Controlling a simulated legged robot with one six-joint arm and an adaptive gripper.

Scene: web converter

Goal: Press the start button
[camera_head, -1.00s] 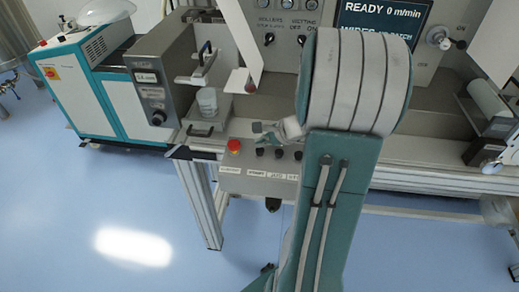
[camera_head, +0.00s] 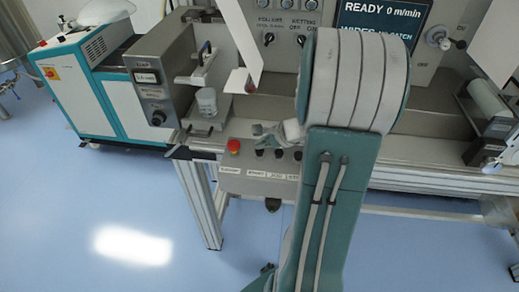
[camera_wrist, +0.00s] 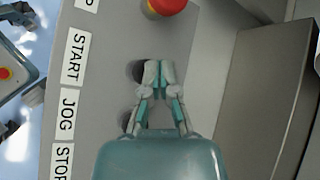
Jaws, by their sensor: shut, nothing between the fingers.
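The start button (camera_wrist: 136,70) is a dark round button beside the START label (camera_wrist: 75,57) in the wrist view. My gripper's fingertips partly cover it. My gripper (camera_wrist: 159,72) is shut and empty, with its tips over the right side of that button. I cannot tell whether the tips touch it. In the head view my gripper (camera_head: 268,131) is just above the row of black buttons on the grey control box (camera_head: 229,183), and the start button (camera_head: 259,153) is just below it.
A red mushroom button (camera_head: 233,146) sits left of the black buttons; it shows at the top in the wrist view (camera_wrist: 166,5). The JOG label (camera_wrist: 67,115) and STOP label (camera_wrist: 61,161) lie close by. A screen (camera_head: 382,27) reads READY 0 m/min.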

